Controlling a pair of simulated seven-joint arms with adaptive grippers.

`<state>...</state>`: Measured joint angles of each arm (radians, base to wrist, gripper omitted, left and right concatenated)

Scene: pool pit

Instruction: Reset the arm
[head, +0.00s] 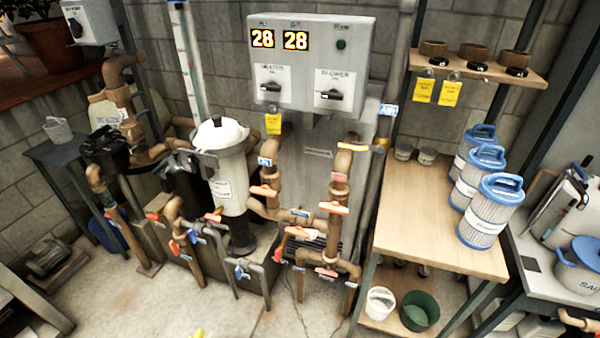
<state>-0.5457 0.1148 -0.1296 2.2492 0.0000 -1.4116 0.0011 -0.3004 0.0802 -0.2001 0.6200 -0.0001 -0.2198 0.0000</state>
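The task names only the arm, and I cannot make out either of my arms or grippers in the head view. Whether the grippers are open or shut is hidden from me. The view looks down on a corner with pipework, a white filter vessel (228,185) and a grey control box (310,65) showing 28 and 28. No thing here is seen in a gripper's hold.
Brown pipes with orange-handled valves (325,208) stand in the middle. At right, a wooden bench (410,205) bears blue-topped filter cartridges (485,221). A green bucket (420,311) and a white bucket (380,303) are below. Bare floor (170,305) lies in front.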

